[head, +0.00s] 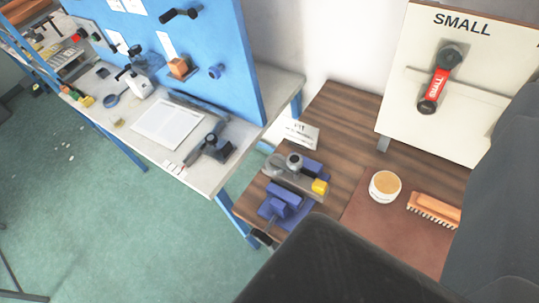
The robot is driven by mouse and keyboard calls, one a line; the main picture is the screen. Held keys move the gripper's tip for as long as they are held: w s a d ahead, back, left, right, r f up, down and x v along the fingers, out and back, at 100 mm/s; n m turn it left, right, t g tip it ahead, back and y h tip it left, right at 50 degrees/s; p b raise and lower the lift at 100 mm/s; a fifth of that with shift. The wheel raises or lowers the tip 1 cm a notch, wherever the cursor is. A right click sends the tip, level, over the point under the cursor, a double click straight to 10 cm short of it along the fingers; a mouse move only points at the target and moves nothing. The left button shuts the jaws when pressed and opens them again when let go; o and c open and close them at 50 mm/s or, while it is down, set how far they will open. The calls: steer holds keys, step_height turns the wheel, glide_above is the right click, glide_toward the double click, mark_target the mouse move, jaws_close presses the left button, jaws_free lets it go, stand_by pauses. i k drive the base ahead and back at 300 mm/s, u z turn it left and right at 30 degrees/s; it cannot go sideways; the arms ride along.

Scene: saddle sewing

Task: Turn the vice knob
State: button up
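A blue vice (283,203) stands on the near left corner of the brown wooden table. A grey metal part with a round dark-topped knob (294,160) and a yellow block (320,187) are on or beside it. A small dark handle end (262,237) shows at the vice's front, low on the table edge; I cannot tell which of these is the vice knob. My gripper (418,172) shows as two large dark fingers, one from the bottom and one at the right. They are wide apart with nothing between them. The vice is left of and beyond the lower finger, apart from it.
A white tub (385,186) and a brush (434,209) sit on the table by a brown leather sheet (390,237). A board marked SMALL (478,82) holds a red tool (440,82). A white workbench (205,178) with a blue panel stands left. Green floor (100,220) is open.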

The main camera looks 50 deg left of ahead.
mark_target(262, 237)
steer(key=u, duration=0.05)
steer(key=k, duration=0.9)
steer(key=u, duration=1.1)
steer(key=k, duration=0.6)
steer(key=z, duration=0.4)
